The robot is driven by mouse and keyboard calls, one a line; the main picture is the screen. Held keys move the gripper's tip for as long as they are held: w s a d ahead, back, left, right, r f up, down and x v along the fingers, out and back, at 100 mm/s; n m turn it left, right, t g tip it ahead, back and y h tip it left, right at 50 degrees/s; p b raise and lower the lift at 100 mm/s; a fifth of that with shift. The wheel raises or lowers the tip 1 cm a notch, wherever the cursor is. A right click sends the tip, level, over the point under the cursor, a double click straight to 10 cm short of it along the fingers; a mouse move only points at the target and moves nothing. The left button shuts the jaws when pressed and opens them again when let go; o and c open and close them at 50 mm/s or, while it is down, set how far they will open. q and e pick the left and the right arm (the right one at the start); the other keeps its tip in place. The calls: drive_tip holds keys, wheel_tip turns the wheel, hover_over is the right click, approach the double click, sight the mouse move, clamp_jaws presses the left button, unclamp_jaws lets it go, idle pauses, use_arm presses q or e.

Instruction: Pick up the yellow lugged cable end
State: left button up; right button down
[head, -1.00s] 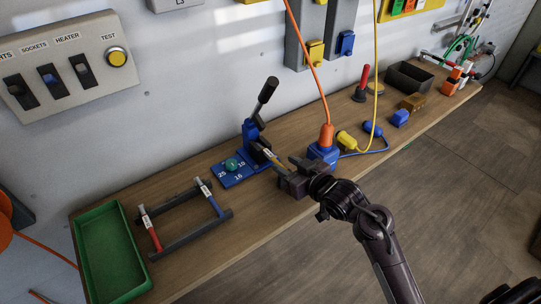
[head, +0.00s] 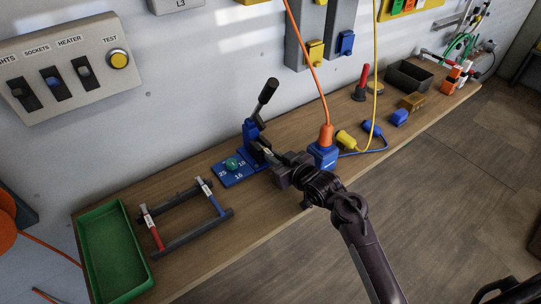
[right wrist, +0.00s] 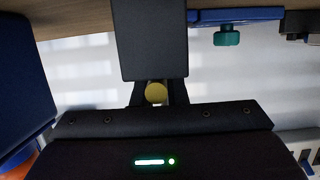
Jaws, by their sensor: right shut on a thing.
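My right gripper (head: 280,166) is at the blue crimping press (head: 255,140), on its right side. It is shut on the yellow cable end (right wrist: 156,93), whose round yellow end face shows between the jaws in the right wrist view. In the head view only a small pale part sticks out toward the press, and the gripper hides the rest. I cannot tell whether its tip is inside the press. The press has a raised black lever and a blue base plate (head: 232,178) with a green knob (head: 232,163). My left gripper is not in view.
A dark rack (head: 180,242) holds a red (head: 153,228) and a blue cable end (head: 212,196). A green tray (head: 82,243) stands at the left. A blue socket block (head: 323,156) with an orange plug stands just right of the gripper. Bare bench lies in front of the press.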

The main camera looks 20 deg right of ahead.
drive_tip(key=shift+r, duration=0.1)
drive_tip(key=shift+r, duration=0.6)
wheel_tip(320, 180, up, 2)
drive_tip(key=shift+r+b, duration=0.1)
drive_tip(key=shift+b, duration=0.35)
drive_tip(key=s+d+b, duration=0.1)
drive_tip(key=s+d, duration=0.2)
drive_tip(key=s, duration=0.5)
drive_tip(key=s+d+b, duration=0.1)
drive_tip(key=s+d, duration=0.2)
drive_tip(key=s, duration=0.6)
drive_tip(key=shift+d, duration=0.1)
